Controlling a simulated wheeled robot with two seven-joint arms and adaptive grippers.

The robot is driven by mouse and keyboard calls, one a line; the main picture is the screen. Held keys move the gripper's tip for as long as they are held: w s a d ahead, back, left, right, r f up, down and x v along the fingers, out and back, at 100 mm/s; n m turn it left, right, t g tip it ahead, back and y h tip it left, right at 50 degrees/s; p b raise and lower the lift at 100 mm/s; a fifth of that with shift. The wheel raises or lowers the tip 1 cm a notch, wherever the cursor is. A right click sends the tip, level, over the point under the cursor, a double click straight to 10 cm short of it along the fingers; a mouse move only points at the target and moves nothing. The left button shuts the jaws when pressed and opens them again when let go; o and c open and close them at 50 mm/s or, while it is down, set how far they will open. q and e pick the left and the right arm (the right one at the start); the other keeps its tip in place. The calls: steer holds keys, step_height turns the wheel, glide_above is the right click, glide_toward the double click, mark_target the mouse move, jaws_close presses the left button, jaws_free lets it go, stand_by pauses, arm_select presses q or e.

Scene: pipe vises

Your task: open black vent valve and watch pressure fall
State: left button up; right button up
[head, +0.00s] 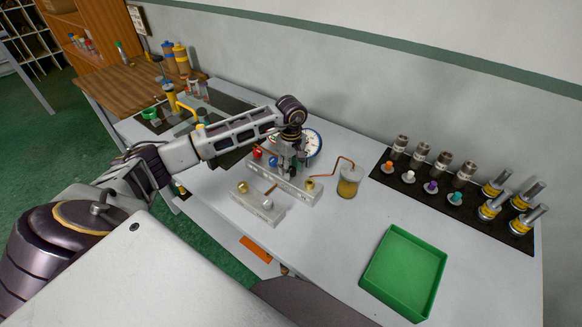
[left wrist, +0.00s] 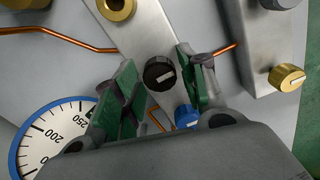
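The black valve knob (left wrist: 159,73), with a pale line on its face, sits on a metal manifold block (head: 300,187). In the left wrist view it lies between the green-padded fingers of my left gripper (left wrist: 156,76), which stand apart with gaps beside the knob. In the head view my left gripper (head: 287,160) points down over the block and hides the black knob. A blue knob (left wrist: 187,117) and a red knob (head: 256,152) are close by. My right gripper is out of view.
A copper tube runs to a jar (head: 349,181) on the right. A green tray (head: 404,272) and a black mat (head: 500,228) with several fittings lie further right. The grey table is bare between them.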

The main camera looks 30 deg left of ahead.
arm_select(q)
steer(key=c, duration=0.6)
steer(key=shift+c, duration=0.2)
